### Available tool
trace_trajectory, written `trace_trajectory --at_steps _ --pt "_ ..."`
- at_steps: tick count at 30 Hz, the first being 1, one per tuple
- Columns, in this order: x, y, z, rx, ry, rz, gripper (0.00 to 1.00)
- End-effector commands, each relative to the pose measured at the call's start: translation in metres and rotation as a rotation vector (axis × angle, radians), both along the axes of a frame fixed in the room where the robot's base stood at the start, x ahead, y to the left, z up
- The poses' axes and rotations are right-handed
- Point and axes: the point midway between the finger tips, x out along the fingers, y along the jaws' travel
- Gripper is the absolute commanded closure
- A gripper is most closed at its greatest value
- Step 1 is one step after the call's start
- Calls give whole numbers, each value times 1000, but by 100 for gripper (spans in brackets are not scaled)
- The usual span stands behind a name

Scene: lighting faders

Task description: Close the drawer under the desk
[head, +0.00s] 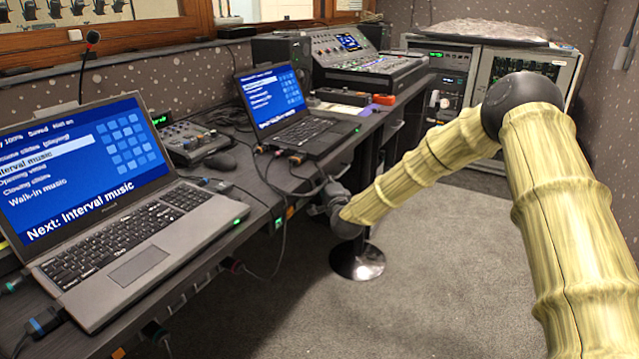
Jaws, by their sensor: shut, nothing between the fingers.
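My bamboo-textured arm reaches in from the right, and its dark end with my gripper (318,204) is at the front edge of the desk (235,232), just below the second laptop. The gripper is small in the picture, shut and empty. I cannot tell whether it touches the desk. No drawer front can be clearly made out under the desk; that area is dark, seen from above and partly covered by the desk top and my arm. How far the drawer stands out cannot be told.
An open laptop (125,205) fills the near desk, with a second laptop (285,115) beyond. Cables hang along the desk's front edge. A round black stand base (357,262) is on the carpet (440,270), close to my gripper. Equipment racks (525,72) stand behind; open carpet lies right.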

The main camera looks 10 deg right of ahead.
Motion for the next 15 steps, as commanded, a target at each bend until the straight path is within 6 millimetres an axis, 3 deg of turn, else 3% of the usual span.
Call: trace_trajectory --at_steps 10,15 --pt "1 5 3 1 -4 8 100" --pt "-7 -8 3 2 -3 7 100"
